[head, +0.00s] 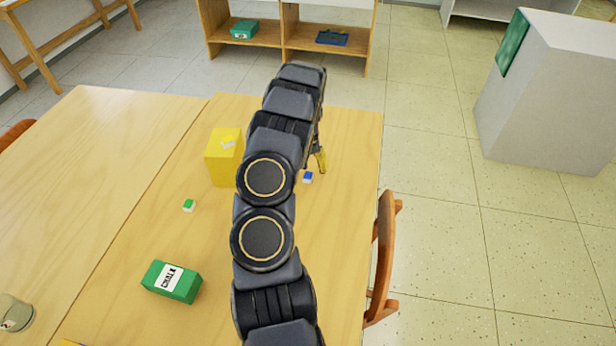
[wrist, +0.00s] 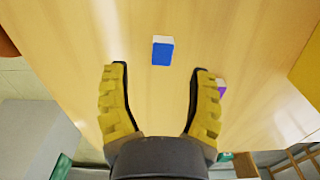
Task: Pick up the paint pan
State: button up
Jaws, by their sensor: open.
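A small paint pan with a blue top and white sides (head: 308,177) lies on the wooden table, near its right edge. In the wrist view the blue pan (wrist: 162,52) sits just beyond the fingertips, roughly centred between them. A purple pan (wrist: 221,88) shows beside the right finger, partly hidden by it. A green pan (head: 189,205) lies further left on the table. My gripper (head: 319,160) has yellow-padded fingers, mostly hidden behind my arm in the head view. In the wrist view my gripper (wrist: 160,75) is open, with nothing between its fingers.
A yellow box (head: 222,160) stands on the table left of my arm. A green chalk box (head: 172,282) lies nearer, and a glass jar (head: 15,313) stands at lower left. A wooden chair (head: 383,260) is against the table's right side.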

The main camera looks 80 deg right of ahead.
aim_at(308, 175)
jog(key=f, duration=0.4)
jog(key=shift+w+a, duration=0.1)
jog(key=shift+a, duration=0.1)
jog(key=shift+c, duration=0.3)
jog(key=c, duration=0.9)
